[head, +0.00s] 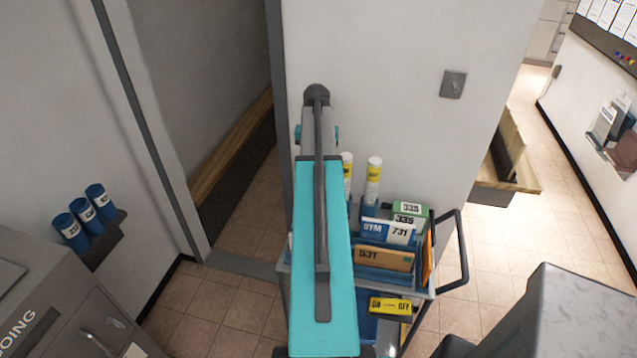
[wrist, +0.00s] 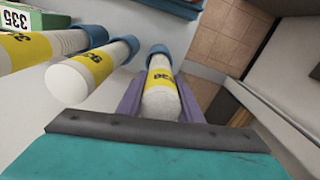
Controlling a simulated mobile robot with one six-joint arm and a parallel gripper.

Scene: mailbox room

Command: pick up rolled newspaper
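In the wrist view, a rolled newspaper (wrist: 160,88), white with a yellow printed band, stands in a blue cup. It is between the two purple fingers of my gripper (wrist: 162,88), its white end toward the palm. The fingers flank it closely; I cannot tell whether they press on it. Two similar rolls stand left of it in blue cups, one nearer (wrist: 98,70) and one farther left (wrist: 40,50). In the head view two rolls show on the cart, at the right (head: 374,180) and beside my arm (head: 347,175). My arm hides the gripper and the third roll there.
The cart (head: 464,255) also holds envelopes and parcels, including an orange-brown one (head: 384,258) and a yellow one (head: 390,305). A white wall stands close behind it. Blue tubes (head: 84,218) sit on a shelf at the left. Free tiled floor lies to the right.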

